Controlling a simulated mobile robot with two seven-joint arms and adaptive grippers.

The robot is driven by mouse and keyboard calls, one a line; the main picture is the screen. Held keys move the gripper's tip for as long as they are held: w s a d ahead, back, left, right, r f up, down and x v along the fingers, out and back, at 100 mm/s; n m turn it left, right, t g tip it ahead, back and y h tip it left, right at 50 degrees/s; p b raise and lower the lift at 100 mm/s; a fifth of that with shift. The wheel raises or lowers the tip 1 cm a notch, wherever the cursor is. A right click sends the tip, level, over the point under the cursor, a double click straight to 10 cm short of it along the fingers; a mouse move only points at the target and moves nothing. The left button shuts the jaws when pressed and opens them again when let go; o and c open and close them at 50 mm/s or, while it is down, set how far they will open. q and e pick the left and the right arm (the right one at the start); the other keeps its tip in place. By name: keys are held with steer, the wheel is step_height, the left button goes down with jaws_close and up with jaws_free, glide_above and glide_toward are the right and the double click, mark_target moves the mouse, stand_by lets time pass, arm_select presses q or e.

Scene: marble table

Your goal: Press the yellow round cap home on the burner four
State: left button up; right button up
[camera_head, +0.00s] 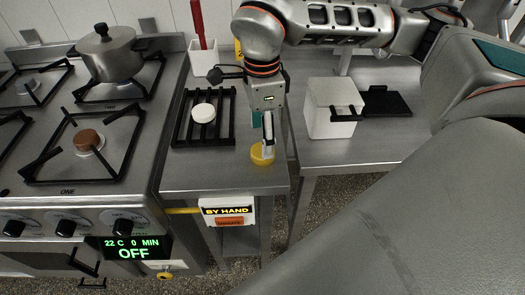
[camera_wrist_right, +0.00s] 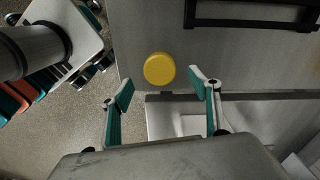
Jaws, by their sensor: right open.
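The yellow round cap (camera_head: 262,156) lies flat on the steel counter near its front edge. It also shows in the right wrist view (camera_wrist_right: 159,69), just beyond my fingertips. My right gripper (camera_head: 268,137) hangs over the cap, pointing down. In the right wrist view its two fingers (camera_wrist_right: 161,87) are spread apart with nothing between them. The stove's front right burner (camera_head: 89,142) has a brown cap and the word ONE in front of it. No label for burner four can be read. My left gripper is not in view.
A pot (camera_head: 108,56) stands on the back right burner. A white round piece (camera_head: 203,113) sits within a black grate (camera_head: 178,130) on the counter. A white container (camera_head: 205,62) holds a red-handled tool. A white box (camera_head: 326,110) stands to the right. A BY HAND panel (camera_head: 228,212) hangs below the counter.

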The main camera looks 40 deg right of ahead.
step_height(320, 180, down, 4)
steer(key=shift+s+d+r, duration=0.1)
steer(key=shift+s+d, duration=0.05)
steer(key=shift+f, duration=0.3)
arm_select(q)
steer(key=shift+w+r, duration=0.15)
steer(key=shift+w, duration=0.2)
arm_select(e)
steer(key=c, duration=1.2)
steer(key=shift+c, duration=0.2)
steer(key=shift+r, duration=0.1)
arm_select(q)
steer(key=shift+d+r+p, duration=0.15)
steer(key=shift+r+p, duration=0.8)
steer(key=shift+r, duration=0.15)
arm_select(e)
step_height(320, 180, up, 20)
